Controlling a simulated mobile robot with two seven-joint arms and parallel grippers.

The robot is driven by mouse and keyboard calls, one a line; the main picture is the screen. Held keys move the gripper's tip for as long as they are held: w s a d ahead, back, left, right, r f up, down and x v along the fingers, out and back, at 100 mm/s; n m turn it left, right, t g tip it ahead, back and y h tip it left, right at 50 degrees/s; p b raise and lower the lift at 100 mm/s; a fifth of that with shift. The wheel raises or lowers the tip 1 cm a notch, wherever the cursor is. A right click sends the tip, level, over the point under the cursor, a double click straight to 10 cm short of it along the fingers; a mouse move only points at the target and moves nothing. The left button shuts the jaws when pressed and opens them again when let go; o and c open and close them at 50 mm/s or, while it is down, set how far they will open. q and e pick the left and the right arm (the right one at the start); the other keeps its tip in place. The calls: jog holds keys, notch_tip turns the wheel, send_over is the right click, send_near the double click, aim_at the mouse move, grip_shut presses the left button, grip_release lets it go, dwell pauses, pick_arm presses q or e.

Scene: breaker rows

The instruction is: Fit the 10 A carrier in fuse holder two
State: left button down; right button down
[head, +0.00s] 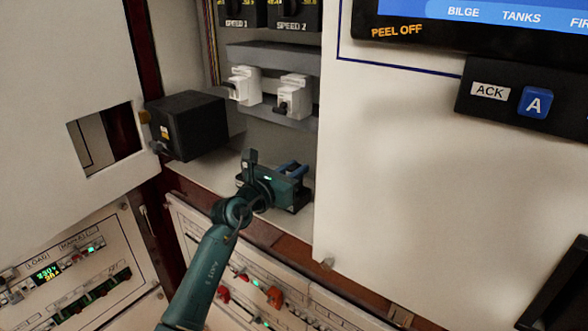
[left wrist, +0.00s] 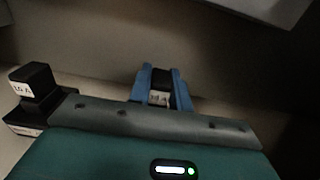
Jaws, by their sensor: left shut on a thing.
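My left gripper (head: 292,168), teal with blue fingers, is low in the open cabinet. Another black carrier (left wrist: 35,82), with a label that seems to read 10 A, stands to the left, apart from the fingers. Two white fuse holders (head: 242,84) (head: 295,92) sit side by side on a grey rail, above the gripper; each has a dark grey part at its front left. Their numbers are not legible. My right gripper is not in view.
A black box (head: 187,125) stands out at the cabinet's left side. The white door (head: 60,60) is at the left and a white panel (head: 420,170) closes off the right. Speed switches (head: 290,12) are above. A switch panel (head: 260,285) lies below the cabinet ledge.

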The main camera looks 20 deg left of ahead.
pick_arm(q)
jog(key=shift+f+b, duration=0.55)
jog(key=shift+f, duration=0.45)
jog(key=c, duration=1.2)
grip_release()
jog(key=shift+s+a, duration=0.1)
jog(key=shift+s, duration=0.15)
jog(key=v, duration=1.2)
jog(key=shift+s, duration=0.3)
jog(key=shift+a, duration=0.1)
